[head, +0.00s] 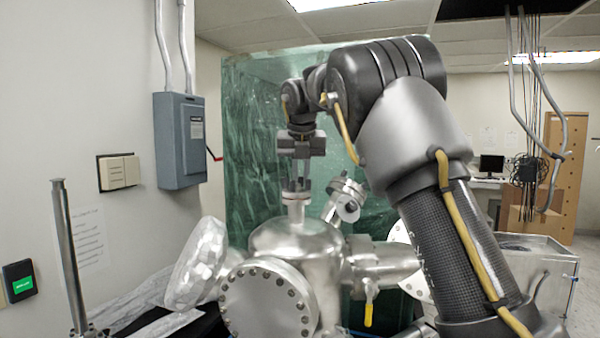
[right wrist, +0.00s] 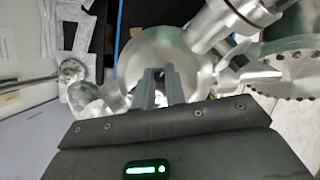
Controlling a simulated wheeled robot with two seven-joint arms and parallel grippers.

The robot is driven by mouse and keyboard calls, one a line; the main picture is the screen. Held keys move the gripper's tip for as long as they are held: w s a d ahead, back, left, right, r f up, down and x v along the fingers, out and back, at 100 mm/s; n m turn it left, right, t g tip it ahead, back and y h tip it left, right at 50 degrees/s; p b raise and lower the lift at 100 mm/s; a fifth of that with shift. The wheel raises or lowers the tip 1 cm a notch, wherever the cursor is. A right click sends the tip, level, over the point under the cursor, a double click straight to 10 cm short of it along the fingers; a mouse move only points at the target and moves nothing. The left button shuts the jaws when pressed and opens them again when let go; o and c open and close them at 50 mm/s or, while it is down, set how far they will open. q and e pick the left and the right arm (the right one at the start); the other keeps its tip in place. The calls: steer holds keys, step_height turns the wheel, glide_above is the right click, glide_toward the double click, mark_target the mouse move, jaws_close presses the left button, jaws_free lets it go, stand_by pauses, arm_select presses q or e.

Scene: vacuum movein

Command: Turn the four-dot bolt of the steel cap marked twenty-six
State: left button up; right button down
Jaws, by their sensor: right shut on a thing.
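A steel vacuum chamber (head: 300,245) stands in the middle of the head view, with a narrow port (head: 297,208) upright on its top. My right gripper (head: 297,187) points straight down at this port and is shut on a small part there, which the fingers mostly hide. In the right wrist view, its two fingers (right wrist: 165,88) are close together over the round chamber top (right wrist: 150,50). A round bolted steel cap (head: 268,303) faces forward on the chamber. I cannot read the number twenty-six or bolt dots on any cap. My left gripper is not in view.
A foil-wrapped port (head: 197,265) sticks out at the left. A small angled flange (head: 344,198) rises right of my gripper. A yellow-handled valve (head: 369,305) hangs at the right. A steel post (head: 70,255) stands at the far left.

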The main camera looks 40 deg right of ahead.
steer(key=shift+r+n+p, duration=0.15)
steer(key=shift+n+p, duration=0.2)
steer(key=shift+n, duration=0.35)
steer(key=shift+n+y, duration=0.3)
steer(key=shift+y, duration=0.1)
stand_by(0.4)
steer(key=c, duration=1.4)
jaws_free()
steer(key=shift+s, duration=0.1)
steer(key=shift+c, duration=0.2)
steer(key=p+v, duration=0.1)
steer(key=v, duration=0.9)
steer(key=shift+s+a+r, duration=0.15)
steer(key=shift+s+r, duration=0.1)
